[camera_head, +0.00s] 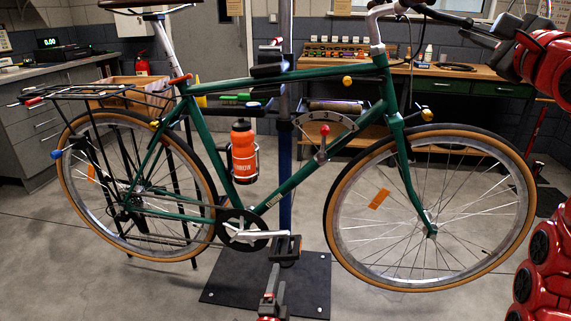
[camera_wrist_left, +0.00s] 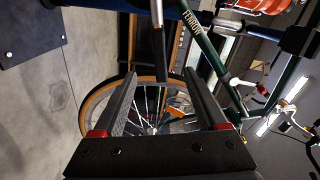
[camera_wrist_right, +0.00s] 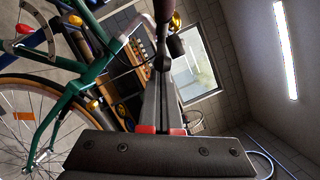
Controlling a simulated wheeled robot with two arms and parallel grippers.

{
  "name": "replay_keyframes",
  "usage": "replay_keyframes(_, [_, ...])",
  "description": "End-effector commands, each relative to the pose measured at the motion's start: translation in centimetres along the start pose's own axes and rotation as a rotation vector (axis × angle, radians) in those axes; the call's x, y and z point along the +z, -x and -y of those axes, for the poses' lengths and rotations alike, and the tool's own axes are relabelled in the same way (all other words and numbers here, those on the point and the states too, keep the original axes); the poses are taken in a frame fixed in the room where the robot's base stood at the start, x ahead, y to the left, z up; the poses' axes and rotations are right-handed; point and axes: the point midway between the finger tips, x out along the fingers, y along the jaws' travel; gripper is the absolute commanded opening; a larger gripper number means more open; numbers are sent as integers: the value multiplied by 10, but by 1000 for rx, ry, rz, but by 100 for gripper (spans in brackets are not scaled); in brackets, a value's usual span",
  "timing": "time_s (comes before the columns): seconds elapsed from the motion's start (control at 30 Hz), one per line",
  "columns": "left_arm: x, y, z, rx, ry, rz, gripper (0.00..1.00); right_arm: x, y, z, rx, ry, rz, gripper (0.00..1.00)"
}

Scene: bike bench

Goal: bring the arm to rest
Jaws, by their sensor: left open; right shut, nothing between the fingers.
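The green bike (camera_head: 315,75) is held at a stand in the middle of the head view. My left gripper (camera_head: 271,272) is low in front of the bike, just below the pedal (camera_head: 285,248). In the left wrist view its two fingers (camera_wrist_left: 160,88) are apart, and a dark bar, likely the pedal and crank, shows beyond and between them. My right gripper (camera_head: 492,36) is at the upper right, near the handlebar end (camera_head: 448,17). In the right wrist view its fingers (camera_wrist_right: 161,88) are together, with the dark handlebar grip (camera_wrist_right: 163,45) just beyond; whether they touch is unclear.
An orange bottle (camera_head: 243,152) sits on the frame. The front wheel (camera_head: 340,230) is close to my right arm. A dark stand plate (camera_head: 225,285) lies on the floor. Workbenches (camera_head: 480,88) line the back wall. The floor at lower left is clear.

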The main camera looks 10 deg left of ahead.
Motion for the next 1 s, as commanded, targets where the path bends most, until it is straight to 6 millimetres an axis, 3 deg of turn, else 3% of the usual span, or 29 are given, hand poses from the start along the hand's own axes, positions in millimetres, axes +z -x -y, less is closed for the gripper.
replay_keyframes(0.17, [0, -16, 0, 1, -3, 4, 75, 0, 0, 0, 0, 0, 0, 0])
replay_keyframes(0.7, [2, -93, 0, 3, 1, 5, 75, 0, 0, 0, 0, 0, 0, 0])
replay_keyframes(1.0, [1, -108, 0, 1, 0, 1, 75, 0, 0, 0, 0, 0, 0, 0])
